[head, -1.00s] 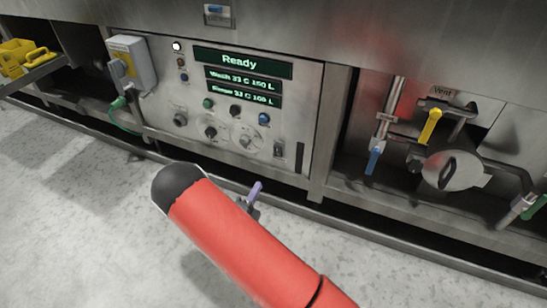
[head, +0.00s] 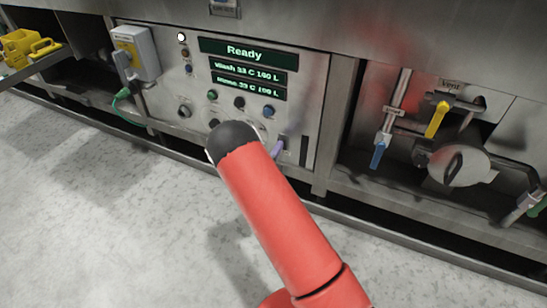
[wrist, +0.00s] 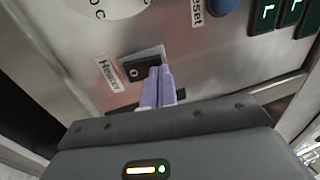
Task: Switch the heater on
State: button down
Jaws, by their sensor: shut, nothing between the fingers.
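The heater switch (wrist: 142,72) is a black rocker on a light plate, with a "Heater" label (wrist: 108,74) beside it in the wrist view. The rocker shows a round "O" mark on its visible part. My gripper (wrist: 160,72) has its purple fingers shut and empty, with the tips right at the switch. They cover its right part; whether they touch it I cannot tell. In the head view the purple fingers (head: 278,149) are at the lower right of the control panel (head: 315,85), and the switch is hidden behind them.
A blue reset button (wrist: 222,4) and green-lit displays (wrist: 285,12) are near the switch. The display (head: 245,52) reads "Ready". Dials and buttons fill the panel. Pipes with a yellow valve handle (head: 437,119) and a blue one (head: 378,154) stand to the right.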

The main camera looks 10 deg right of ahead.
jog(key=shift+w+r, duration=0.1)
jog(key=shift+r, duration=0.05)
jog(key=shift+w+d+r+p, duration=0.15)
jog(key=shift+r+p, duration=0.15)
jog(key=shift+p, duration=0.45)
jog(key=shift+f+g, duration=0.3)
jog(key=shift+g, duration=0.1)
jog(key=s+a+r+p, duration=0.2)
jog(key=s+a+r, duration=0.1)
jog(key=s+a, duration=0.5)
jog(key=s, duration=0.3)
